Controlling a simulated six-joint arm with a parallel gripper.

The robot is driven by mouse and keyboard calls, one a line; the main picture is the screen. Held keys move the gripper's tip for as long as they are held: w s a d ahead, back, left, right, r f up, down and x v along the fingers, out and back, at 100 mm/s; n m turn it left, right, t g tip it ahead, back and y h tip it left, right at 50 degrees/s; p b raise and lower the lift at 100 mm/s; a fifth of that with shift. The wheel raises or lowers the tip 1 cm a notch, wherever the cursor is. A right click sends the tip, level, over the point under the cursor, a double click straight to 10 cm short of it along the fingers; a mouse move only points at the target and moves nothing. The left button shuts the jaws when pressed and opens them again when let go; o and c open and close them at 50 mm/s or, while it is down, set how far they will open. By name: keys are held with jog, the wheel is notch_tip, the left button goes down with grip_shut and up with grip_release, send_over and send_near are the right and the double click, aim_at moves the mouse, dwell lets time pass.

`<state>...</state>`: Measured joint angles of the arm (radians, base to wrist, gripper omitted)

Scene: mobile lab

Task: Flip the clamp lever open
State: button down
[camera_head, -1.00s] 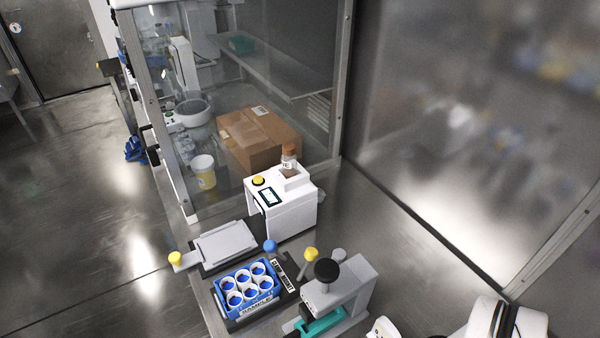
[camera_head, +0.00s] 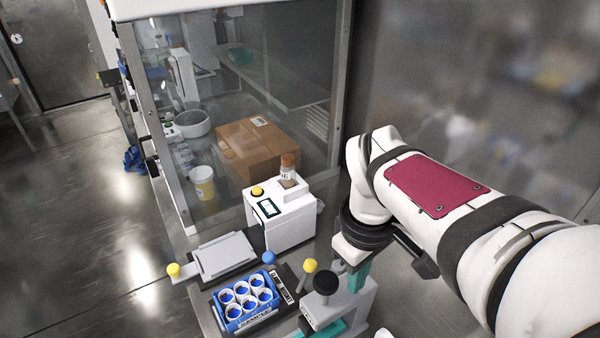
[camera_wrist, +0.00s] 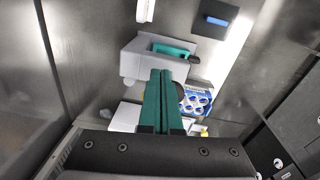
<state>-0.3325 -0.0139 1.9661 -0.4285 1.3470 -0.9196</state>
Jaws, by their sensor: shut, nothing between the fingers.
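My gripper (camera_head: 355,285) has green fingers, shut and empty, pointing down over the grey device (camera_head: 361,308) in the head view. The fingers (camera_wrist: 161,75) overlap that device (camera_wrist: 135,62) in the wrist view; I cannot tell whether they touch it. The device has a round black knob (camera_head: 326,285) and a teal part (camera_head: 331,329) at its base. Just left of it, a lever with a yellow knob (camera_head: 310,265) stands tilted, and a blue knob (camera_head: 268,258) is beyond the sample rack. I cannot tell which of these belongs to the clamp.
A blue sample rack (camera_head: 245,313) with several white-rimmed tubes is left of the device. Behind are a flat grey plate (camera_head: 224,255) and a white instrument (camera_head: 290,222) holding a brown-capped bottle (camera_head: 288,170). A glass enclosure holds a cardboard box (camera_head: 255,153).

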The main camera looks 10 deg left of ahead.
jog(key=w+a+f+n+t+h, duration=0.1)
jog(key=w+a+f+n, duration=0.15)
jog(key=a+n, duration=0.25)
jog(key=w+a+f+n+h, duration=0.1)
jog(key=w+a+f+n, duration=0.15)
jog(key=a+n, duration=0.35)
jog(key=s+a+f+n+t+h, duration=0.1)
jog(key=s+a+f+n+t, duration=0.3)
jog(key=a+n, duration=0.2)
jog(key=s+a+f+n+t+h, duration=0.1)
jog(key=s+a+f+n+t, duration=0.3)
jog(key=a, duration=0.4)
jog(key=shift+s+n+t+h, duration=0.3)
jog(key=shift+s+n+t, duration=0.5)
jog(key=shift+n, duration=0.2)
